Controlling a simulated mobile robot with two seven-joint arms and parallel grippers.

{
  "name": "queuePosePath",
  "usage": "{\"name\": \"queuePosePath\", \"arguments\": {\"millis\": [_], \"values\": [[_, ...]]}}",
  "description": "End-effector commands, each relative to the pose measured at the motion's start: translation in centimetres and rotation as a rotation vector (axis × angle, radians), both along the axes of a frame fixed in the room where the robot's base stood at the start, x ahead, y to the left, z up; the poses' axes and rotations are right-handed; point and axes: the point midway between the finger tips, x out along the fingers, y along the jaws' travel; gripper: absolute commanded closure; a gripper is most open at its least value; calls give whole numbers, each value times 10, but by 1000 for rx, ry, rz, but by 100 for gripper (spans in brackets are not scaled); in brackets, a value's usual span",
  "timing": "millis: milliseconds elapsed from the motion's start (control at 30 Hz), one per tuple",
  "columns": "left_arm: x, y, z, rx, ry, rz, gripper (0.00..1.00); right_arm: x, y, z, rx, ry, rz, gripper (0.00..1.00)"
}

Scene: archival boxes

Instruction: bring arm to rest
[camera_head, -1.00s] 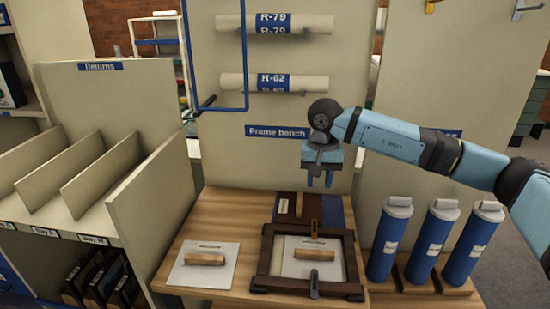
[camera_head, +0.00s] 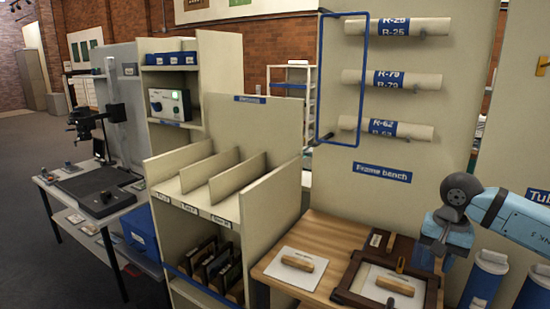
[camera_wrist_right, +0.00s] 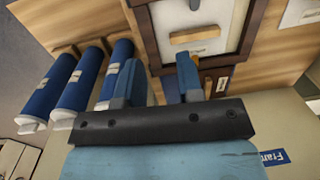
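My right arm comes in from the right in the head view, its light blue gripper (camera_head: 436,260) hanging over the back right of the wooden frame (camera_head: 349,281) on the bench. In the right wrist view the two blue fingers of this gripper (camera_wrist_right: 160,82) stand apart, with nothing held between them. The frame's dark edge (camera_wrist_right: 146,42) shows beyond the fingers. My left gripper is not in view.
Blue tubes (camera_head: 481,283) stand right of the frame, partly behind my arm. A white board with a wooden block (camera_head: 297,262) lies left of it. Rolls (camera_head: 385,128) hang on the panel behind. The divided Returns shelf (camera_head: 212,178) stands left of the bench.

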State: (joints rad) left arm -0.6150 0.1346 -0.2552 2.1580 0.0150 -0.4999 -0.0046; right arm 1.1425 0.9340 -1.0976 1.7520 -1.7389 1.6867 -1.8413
Motion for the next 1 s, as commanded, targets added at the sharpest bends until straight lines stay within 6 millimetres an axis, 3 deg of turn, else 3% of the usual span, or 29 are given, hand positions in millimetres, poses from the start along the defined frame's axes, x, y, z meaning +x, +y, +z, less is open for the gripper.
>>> {"name": "queuePosePath", "arguments": {"millis": [33,167,300,500,600,767,867,967,1000], "values": [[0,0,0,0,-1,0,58,-7,24,-17,71,26,-6,66],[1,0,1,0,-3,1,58,-24,78,-41,269,87,-69,66],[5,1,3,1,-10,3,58,-53,147,-62,542,222,-191,66],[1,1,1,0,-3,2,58,-103,244,-63,1001,604,-527,66],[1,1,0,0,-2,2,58,-119,273,-53,1200,862,-748,66],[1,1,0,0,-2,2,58,-127,288,-42,1438,1345,-1142,66],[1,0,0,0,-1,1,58,-125,281,-47,1532,1683,-1404,66],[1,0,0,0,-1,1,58,-124,264,-66,1576,2049,-1674,66],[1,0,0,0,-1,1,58,-125,256,-77,-1481,-2064,1672,66]]}}
